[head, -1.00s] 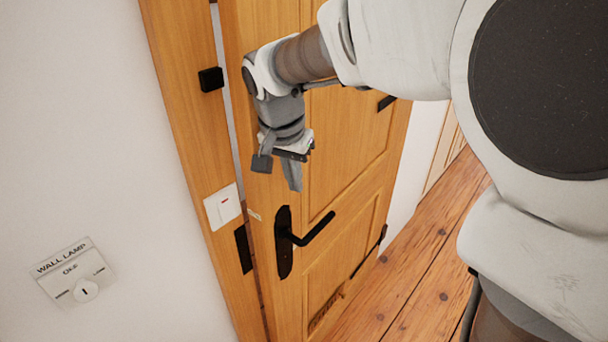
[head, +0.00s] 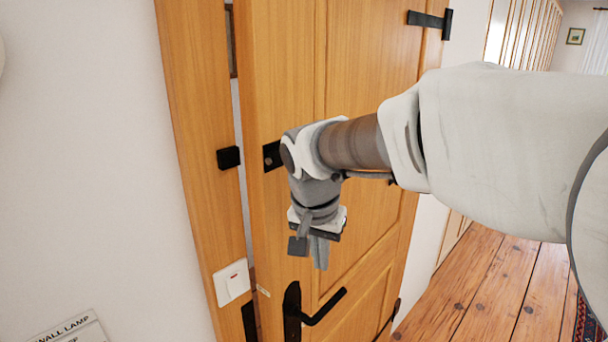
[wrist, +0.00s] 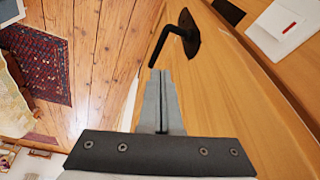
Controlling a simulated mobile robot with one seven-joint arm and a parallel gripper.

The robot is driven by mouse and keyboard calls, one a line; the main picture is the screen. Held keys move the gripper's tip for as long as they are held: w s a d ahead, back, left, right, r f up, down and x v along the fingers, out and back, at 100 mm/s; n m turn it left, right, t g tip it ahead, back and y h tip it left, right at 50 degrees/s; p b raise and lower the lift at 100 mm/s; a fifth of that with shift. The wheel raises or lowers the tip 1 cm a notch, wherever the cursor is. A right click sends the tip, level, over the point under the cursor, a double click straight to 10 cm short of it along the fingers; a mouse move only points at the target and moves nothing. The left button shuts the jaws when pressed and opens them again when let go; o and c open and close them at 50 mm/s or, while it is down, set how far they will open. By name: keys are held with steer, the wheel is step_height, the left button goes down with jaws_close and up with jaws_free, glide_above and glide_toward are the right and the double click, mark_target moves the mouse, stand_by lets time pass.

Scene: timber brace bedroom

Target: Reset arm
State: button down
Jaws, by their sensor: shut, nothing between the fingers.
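My gripper (head: 320,262) hangs pointing down in front of the wooden door (head: 285,60) in the head view, above the black door handle (head: 318,308). Its fingers are together and hold nothing. In the wrist view my gripper (wrist: 161,76) also shows shut, with the black handle (wrist: 185,35) just beyond the fingertips. A small gap shows between the fingertips and the handle in the head view. The door stands slightly ajar, with a narrow gap along its left edge.
A white switch (head: 231,282) is on the door frame (head: 195,130), left of the handle. A wall lamp plate (head: 75,330) is at the lower left. Wooden floor (head: 490,285) lies to the right, with a patterned rug (wrist: 38,65) in the wrist view.

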steer(key=s+d+n+t, duration=0.1)
steer(key=s+d+n, duration=0.1)
steer(key=s+d, duration=0.3)
steer(key=s+d+r+n+t+y, duration=0.1)
steer(key=s+d, duration=0.4)
steer(key=s, duration=0.7)
steer(key=shift+d+r+n+t, duration=0.15)
steer(key=shift+d+n+t, duration=0.2)
steer(key=shift+n, duration=0.55)
